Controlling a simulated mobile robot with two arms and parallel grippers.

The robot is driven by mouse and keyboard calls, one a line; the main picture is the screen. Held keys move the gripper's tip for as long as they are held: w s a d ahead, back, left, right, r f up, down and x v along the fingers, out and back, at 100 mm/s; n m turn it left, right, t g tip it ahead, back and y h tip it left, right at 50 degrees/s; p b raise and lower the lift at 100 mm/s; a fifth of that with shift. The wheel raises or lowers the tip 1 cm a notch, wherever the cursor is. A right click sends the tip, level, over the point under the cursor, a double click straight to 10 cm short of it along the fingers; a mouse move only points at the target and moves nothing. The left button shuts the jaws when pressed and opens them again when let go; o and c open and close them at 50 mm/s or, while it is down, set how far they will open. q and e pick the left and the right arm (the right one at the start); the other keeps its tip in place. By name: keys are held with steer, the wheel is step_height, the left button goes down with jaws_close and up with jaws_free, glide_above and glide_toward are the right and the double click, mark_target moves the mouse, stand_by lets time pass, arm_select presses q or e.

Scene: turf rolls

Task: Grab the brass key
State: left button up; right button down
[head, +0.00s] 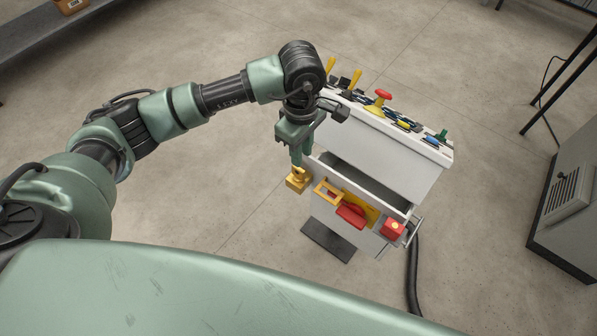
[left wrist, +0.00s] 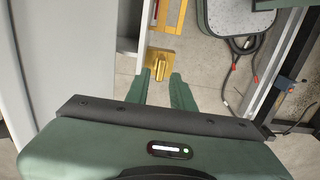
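A brass-coloured block with a small raised part on top (head: 298,180) sits at the left end of the console's front. I take it for the brass key or its lock; the key's own shape is too small to tell. It also shows in the left wrist view (left wrist: 173,66), just beyond my fingertips. My left gripper (head: 297,162) points down right above it in the head view. In the left wrist view its two green fingers (left wrist: 161,75) stand apart with bare floor between them. I cannot tell whether they touch the brass piece. My right gripper is not in view.
The white console (head: 385,150) carries levers, a red knob (head: 383,95) and switches on top. An open drawer-like recess, a yellow frame (head: 328,192), a red handle (head: 351,214) and a red box (head: 392,229) are on its front. A grey cabinet (head: 570,205) stands right.

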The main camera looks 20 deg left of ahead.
mark_target(299, 173)
arm_select(q)
step_height(299, 173, down, 2)
steer(key=shift+a+b, duration=0.15)
steer(key=shift+b, duration=0.3)
steer(key=f+b, duration=0.1)
steer(key=f, duration=0.1)
steer(key=f+b, duration=0.1)
steer(key=f, duration=0.2)
steer(key=shift+a+f, duration=0.2)
steer(key=shift+f, duration=0.15)
jaws_close()
